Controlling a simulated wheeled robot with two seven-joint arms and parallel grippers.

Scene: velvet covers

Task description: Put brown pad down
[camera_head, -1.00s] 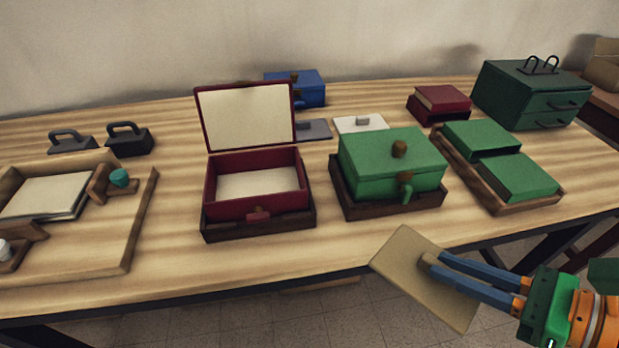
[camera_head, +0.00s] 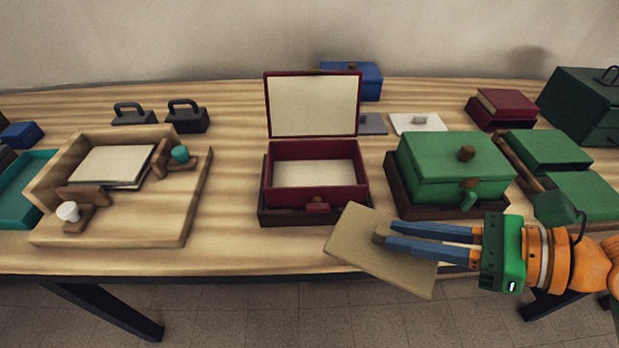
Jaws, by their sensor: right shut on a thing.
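My right gripper (camera_head: 384,240) is shut on the small knob of a flat tan-brown pad (camera_head: 385,265). The pad is tilted and held at the table's front edge, in front of the open red box and the green box. The red box (camera_head: 315,192) has its lid (camera_head: 313,104) raised, and a pale floor shows inside it. The green box (camera_head: 440,184) with brown knobs is shut and stands in a dark tray. My left gripper is not in view.
A wooden tray (camera_head: 193,210) at left holds pale sheets (camera_head: 113,166) between two clamps. Two black handled weights (camera_head: 188,118) stand behind it. Green blocks (camera_head: 548,150) lie at right. Bare table (camera_head: 235,170) lies between the wooden tray and the red box.

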